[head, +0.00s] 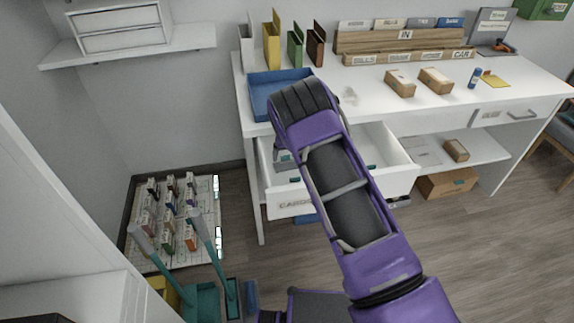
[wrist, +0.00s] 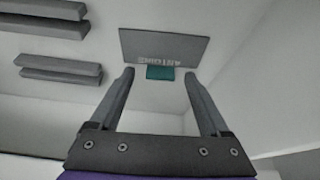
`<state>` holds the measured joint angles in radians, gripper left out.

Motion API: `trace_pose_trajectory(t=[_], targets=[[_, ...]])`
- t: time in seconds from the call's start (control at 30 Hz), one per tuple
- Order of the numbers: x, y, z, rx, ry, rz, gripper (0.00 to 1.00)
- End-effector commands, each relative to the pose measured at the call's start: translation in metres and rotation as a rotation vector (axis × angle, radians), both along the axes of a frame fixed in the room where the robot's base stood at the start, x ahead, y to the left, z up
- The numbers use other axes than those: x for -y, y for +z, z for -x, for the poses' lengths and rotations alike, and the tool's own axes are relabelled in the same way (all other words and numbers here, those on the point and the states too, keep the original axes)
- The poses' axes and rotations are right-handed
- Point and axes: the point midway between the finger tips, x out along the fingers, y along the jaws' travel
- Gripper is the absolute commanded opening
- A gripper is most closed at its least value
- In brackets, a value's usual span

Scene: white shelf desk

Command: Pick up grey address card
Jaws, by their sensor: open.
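A grey card (wrist: 165,47) with dark lettering, reading reversed in the wrist view, lies just beyond my fingertips against a white surface. A small teal piece (wrist: 160,73) sits at its near edge, between the fingertips. My gripper (wrist: 160,75) is open, with one finger on each side of the teal piece and nothing held. In the head view my purple arm reaches over the open white drawer (head: 400,172), whose front label looks like "CARDS". The arm hides my gripper and much of the drawer there. Part of a grey item (head: 283,155) shows at the drawer's left.
Several grey bars (wrist: 60,67) lie left in the wrist view. On the white desk (head: 365,101) stand a blue tray (head: 258,94), a wooden sorter (head: 405,42) and small boxes (head: 400,84). The drawer walls surround the arm's end. A rack of small boxes (head: 170,215) stands on the floor.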

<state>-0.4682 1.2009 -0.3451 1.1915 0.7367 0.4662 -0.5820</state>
Motion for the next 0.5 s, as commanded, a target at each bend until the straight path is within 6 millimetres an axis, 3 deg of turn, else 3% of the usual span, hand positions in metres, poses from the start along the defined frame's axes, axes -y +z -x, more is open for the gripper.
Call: trace_pose_trajectory(t=[0.2,0.5], targets=[[-0.0002,-0.0002,-0.0003,0.0,0.0,0.0,0.8],[-0.0002,0.0,-0.0002,0.0,0.0,0.0,0.26]])
